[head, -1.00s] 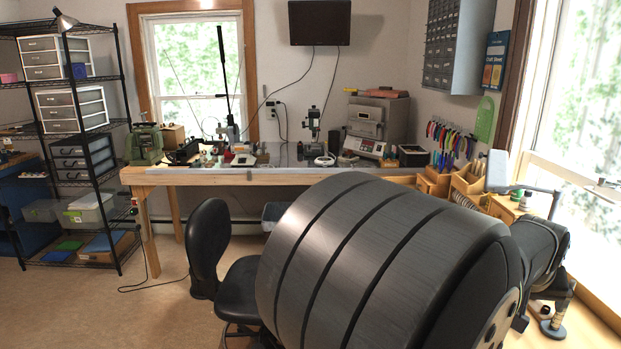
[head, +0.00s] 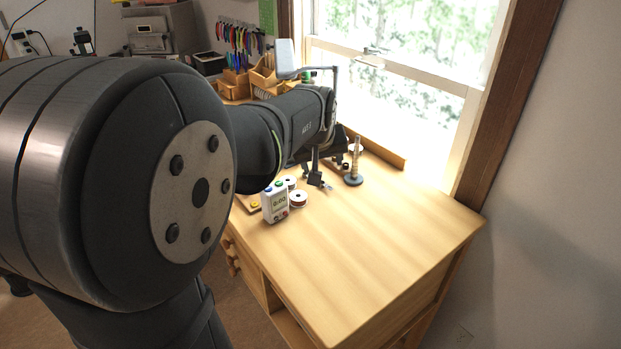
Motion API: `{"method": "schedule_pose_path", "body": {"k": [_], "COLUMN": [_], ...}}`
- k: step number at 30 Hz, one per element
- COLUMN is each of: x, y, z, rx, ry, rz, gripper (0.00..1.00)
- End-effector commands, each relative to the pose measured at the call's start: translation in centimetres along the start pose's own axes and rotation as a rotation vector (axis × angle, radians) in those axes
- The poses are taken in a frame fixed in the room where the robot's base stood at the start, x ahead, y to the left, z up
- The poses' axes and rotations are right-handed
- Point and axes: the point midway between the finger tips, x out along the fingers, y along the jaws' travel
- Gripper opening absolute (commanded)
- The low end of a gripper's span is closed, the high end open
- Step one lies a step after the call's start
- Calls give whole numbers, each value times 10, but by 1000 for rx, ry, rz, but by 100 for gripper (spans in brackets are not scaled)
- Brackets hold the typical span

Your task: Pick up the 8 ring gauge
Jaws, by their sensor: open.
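I cannot pick out a ring gauge marked 8 in the head view; no size marking is readable. Two small round pieces with white tops, a nearer one (head: 298,198) and a farther one (head: 290,182), lie beside a white meter on the wooden bench. They look like spools, but are too small to be sure. A tapered upright rod (head: 356,158) stands on a round dark base behind them. My arm reaches over the back of the bench.
The white meter (head: 275,203) stands near the bench's left edge. A dark stand (head: 315,168) is below my forearm. The front and right of the wooden bench (head: 375,240) are bare. A window (head: 400,60) is behind; wooden bins (head: 268,76) and hanging pliers (head: 240,42) are farther back.

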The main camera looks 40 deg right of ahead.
Motion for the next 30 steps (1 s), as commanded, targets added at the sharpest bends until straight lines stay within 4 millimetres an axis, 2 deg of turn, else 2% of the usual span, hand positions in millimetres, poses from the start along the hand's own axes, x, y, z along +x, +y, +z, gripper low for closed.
{"method": "schedule_pose_path", "body": {"k": [5,11,24,30], "x": [9,19,35,36], "y": [-7,-17,-42,-49], "z": [-18,-45,-96,-108], "rx": [167,466,1145,1342], "ry": [-65,-169,-270,-247], "rz": [0,53,352,464], "gripper": [60,60,60,60]}}
